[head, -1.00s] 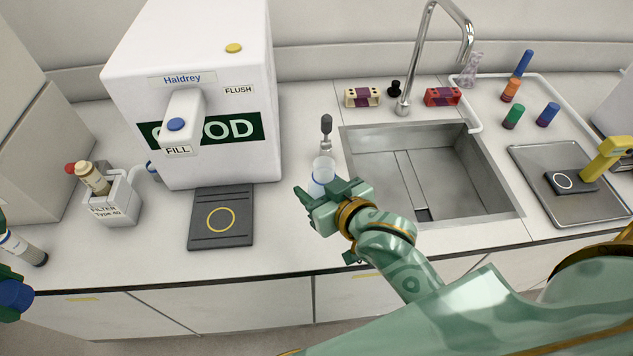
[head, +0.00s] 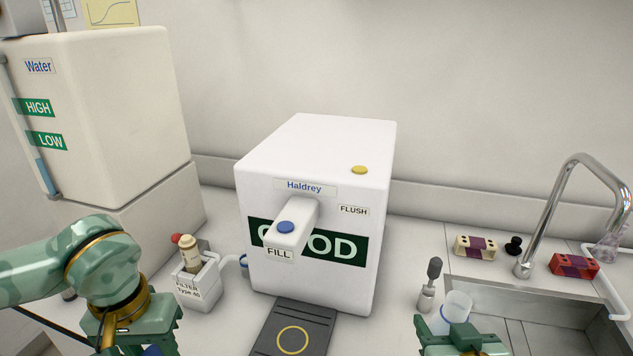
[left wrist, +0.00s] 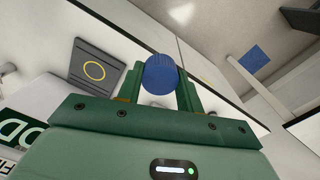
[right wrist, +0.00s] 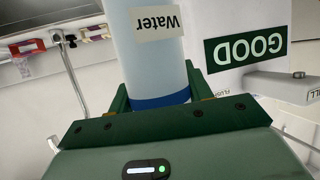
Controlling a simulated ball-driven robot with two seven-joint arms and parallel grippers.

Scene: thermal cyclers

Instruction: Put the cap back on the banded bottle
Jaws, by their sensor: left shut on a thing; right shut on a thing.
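The banded bottle (right wrist: 155,60) is a pale, translucent cylinder with a "Water" label and a blue band (right wrist: 162,101). My right gripper (right wrist: 157,92) is shut on it near the band. In the head view the bottle's uncapped top (head: 457,303) rises above my right gripper (head: 462,343), which is partly cut off by the bottom edge. My left gripper (left wrist: 160,85) is shut on the round blue cap (left wrist: 160,73). In the head view my left gripper (head: 145,338) is at the lower left, well apart from the bottle, with only a sliver of the cap showing.
A white Haldrey dispenser (head: 307,190) stands between my grippers, with a dark pad (head: 268,340) in front. A filter holder (head: 196,285) is left of it. A grey-topped probe (head: 432,282) stands close behind the bottle. The sink (head: 560,335) and faucet (head: 545,220) are right.

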